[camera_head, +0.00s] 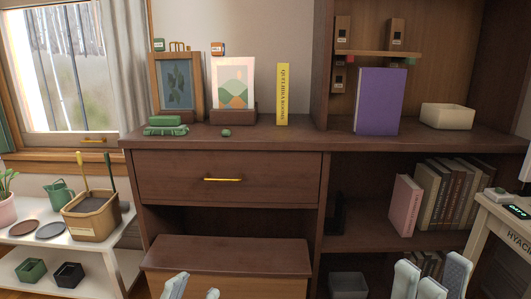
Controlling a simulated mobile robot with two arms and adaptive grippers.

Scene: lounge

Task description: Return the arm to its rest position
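My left gripper (193,289) shows only as pale fingertips at the bottom edge of the head view, left of centre. Its tips stand apart with nothing seen between them. They are in front of the lower drawer front (230,287). My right gripper (432,276) shows as pale fingers at the bottom right, apart and with no object seen between them. They are in front of the lower shelf. The rest of both arms is out of view.
The wooden cabinet (160,217) holds framed pictures, a yellow book (282,95), a purple book (380,102) and a cream bowl (448,117). A white plant stand (103,236) is at left. A pale table (487,204) is close to my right gripper.

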